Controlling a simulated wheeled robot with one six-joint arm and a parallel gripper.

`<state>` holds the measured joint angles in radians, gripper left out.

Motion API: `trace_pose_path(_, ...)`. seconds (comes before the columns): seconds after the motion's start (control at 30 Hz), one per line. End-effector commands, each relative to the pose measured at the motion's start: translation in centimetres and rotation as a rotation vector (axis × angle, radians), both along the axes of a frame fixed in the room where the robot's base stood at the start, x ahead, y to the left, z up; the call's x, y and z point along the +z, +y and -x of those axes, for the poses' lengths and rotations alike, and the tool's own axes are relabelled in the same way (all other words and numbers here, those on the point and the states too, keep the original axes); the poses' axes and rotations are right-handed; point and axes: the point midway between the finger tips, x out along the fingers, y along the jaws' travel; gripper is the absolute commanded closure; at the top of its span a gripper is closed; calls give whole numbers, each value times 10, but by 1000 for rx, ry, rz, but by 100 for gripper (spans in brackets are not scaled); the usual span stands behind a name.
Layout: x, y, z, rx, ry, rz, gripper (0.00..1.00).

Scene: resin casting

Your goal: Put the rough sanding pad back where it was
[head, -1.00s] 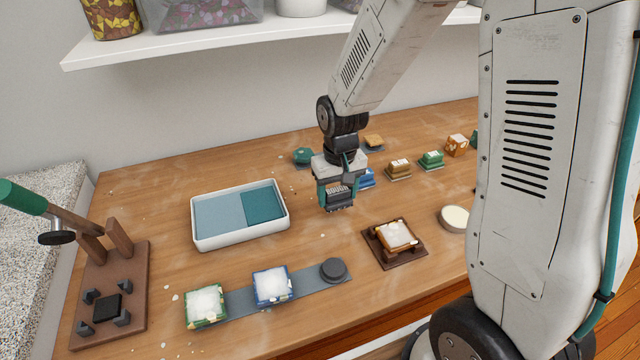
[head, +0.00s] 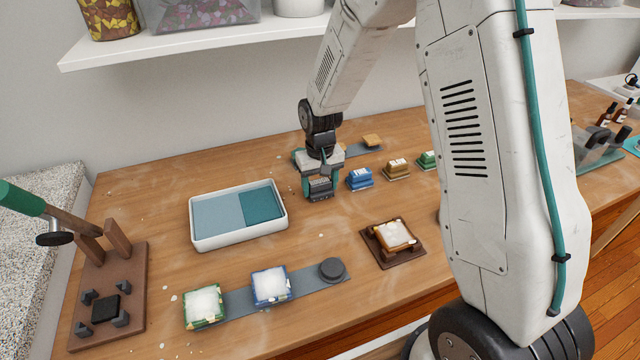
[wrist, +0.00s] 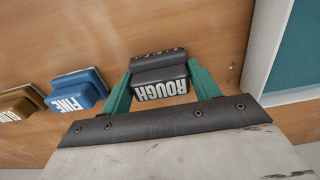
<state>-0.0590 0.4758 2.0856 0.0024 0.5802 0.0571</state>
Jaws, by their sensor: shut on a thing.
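The rough sanding pad (head: 320,189) is a dark grey block. In the wrist view the pad (wrist: 160,85) shows white ROUGH lettering. My gripper (head: 318,183) is shut on it, with a teal finger at each side in the wrist view (wrist: 160,88). The gripper points down over the wooden table, right of the white tray. I cannot tell whether the pad touches the table. The blue pad marked FINE (head: 360,179) stands just right of it and also shows in the wrist view (wrist: 78,92). A brown pad (head: 397,169) is further right.
The white tray (head: 240,237) with light and dark teal areas lies close on the left. A green pad (head: 428,160) ends the visible pad row. A brown base with a pale-topped block (head: 392,240) and a grey strip (head: 312,279) with molds lie in front. A shelf hangs behind.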

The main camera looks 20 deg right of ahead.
Motion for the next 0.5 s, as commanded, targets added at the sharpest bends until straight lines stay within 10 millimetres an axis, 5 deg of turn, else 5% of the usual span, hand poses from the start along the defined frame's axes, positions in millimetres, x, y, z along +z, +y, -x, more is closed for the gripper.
trace_pose_path(0.17,-4,0,0,0,1,0,60)
trace_pose_path(0.2,-3,0,0,0,0,0,28)
trace_pose_path(0.23,-3,0,0,0,0,0,19)
trace_pose_path(0.5,-3,0,0,0,0,0,17)
